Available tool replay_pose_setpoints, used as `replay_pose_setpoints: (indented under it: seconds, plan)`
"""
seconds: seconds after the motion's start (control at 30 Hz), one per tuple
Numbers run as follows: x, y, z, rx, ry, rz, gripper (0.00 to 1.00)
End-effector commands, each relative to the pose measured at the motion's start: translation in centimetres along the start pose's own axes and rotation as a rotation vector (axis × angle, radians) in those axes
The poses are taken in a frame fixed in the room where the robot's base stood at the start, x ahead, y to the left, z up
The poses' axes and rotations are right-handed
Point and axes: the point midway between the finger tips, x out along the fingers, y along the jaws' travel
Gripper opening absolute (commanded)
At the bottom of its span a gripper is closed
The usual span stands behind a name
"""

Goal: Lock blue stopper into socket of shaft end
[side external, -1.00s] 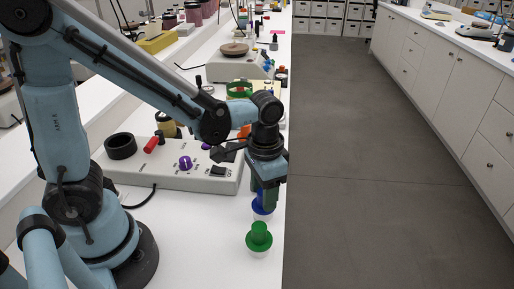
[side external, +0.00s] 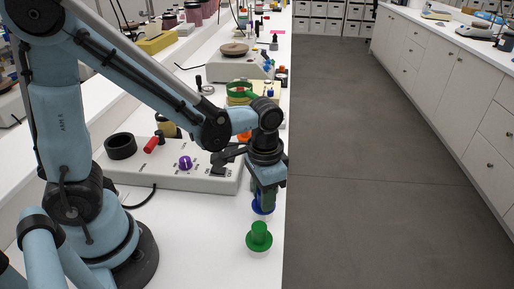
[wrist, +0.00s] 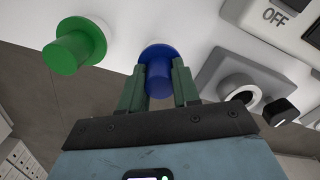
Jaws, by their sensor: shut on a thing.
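The blue stopper (wrist: 158,72) has a round flange and a narrower plug, and stands at the bench's right edge. My gripper (wrist: 157,80) is shut on its narrow part, one green finger on each side. In the side view my gripper (side external: 265,198) points down and its fingers hide most of the blue stopper (side external: 262,209). The flange looks low, close to the white surface; I cannot tell whether it touches. A round dark-centred socket (wrist: 240,90) in a grey fitting lies right of the stopper in the wrist view; I cannot tell whether it is the shaft end.
A green stopper (side external: 259,236) stands just in front of the blue one, and left of it in the wrist view (wrist: 74,46). A white control box (side external: 170,172) with a purple knob (side external: 185,162) lies behind to the left. The bench drops off to the floor at right.

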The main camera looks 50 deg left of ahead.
Motion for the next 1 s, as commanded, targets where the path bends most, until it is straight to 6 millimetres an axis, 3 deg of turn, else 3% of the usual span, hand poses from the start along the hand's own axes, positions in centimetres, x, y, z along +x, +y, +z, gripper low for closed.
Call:
replay_pose_setpoints:
  seconds: [0.03,0.13,0.37,1.0]
  plan:
    - [0.0,0.0,0.0,0.0,0.0,0.0,0.14]
    - [0.0,0.0,0.0,0.0,0.0,0.0,0.0]
    - [-0.2,0.0,0.0,0.0,0.0,0.0,0.0]
    - [-3.7,0.0,0.0,0.0,0.0,0.0,0.0]
